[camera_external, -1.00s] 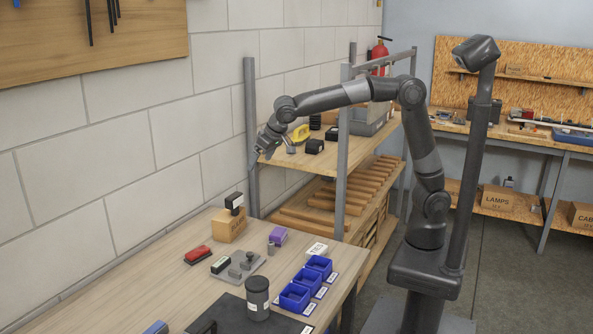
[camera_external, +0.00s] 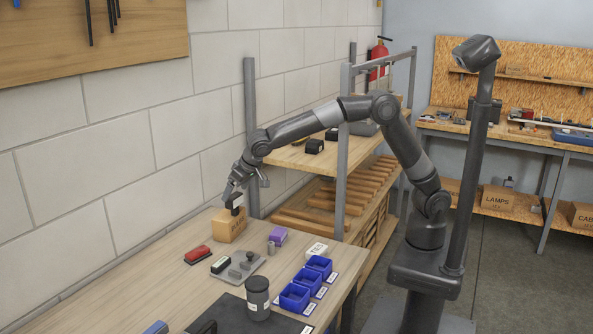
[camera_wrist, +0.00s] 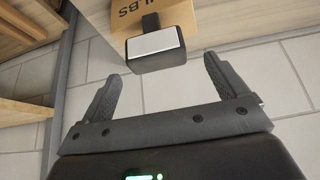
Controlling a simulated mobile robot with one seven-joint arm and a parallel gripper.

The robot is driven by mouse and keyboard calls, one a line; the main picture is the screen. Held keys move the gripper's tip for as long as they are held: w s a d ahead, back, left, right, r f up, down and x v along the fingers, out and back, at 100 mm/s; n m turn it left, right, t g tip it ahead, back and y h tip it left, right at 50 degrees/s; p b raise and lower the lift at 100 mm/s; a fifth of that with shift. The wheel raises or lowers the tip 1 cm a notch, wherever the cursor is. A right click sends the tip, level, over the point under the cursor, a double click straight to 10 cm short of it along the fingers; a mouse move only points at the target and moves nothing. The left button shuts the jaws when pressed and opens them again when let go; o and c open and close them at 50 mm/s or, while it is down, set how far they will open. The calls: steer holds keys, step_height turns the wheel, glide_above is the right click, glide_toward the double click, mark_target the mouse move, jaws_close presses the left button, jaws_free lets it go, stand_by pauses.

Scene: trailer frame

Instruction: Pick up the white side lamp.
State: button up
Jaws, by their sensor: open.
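A dark lamp housing with a white face (camera_wrist: 155,42) shows at the top middle of the wrist view, in front of a cardboard box (camera_wrist: 118,14) with lettering ending in "LBS". In the external view this lamp (camera_external: 236,210) is on the box (camera_external: 228,227) on the near bench, partly hidden by my gripper. My gripper (camera_external: 246,188) is just above it, pointing down, open and empty. In the wrist view its fingers (camera_wrist: 162,70) are spread wide, with the lamp just beyond the tips and between them; I cannot tell whether they touch it.
A shelf post (camera_external: 250,110) rises close behind my gripper, near the wall.

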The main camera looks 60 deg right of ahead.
mark_target(234, 195)
steer(key=x, duration=0.3)
steer(key=shift+w+d+f, duration=0.1)
steer(key=shift+f, duration=0.3)
steer(key=shift+c, duration=0.3)
steer(key=c, duration=1.2)
steer(key=shift+r, duration=0.15)
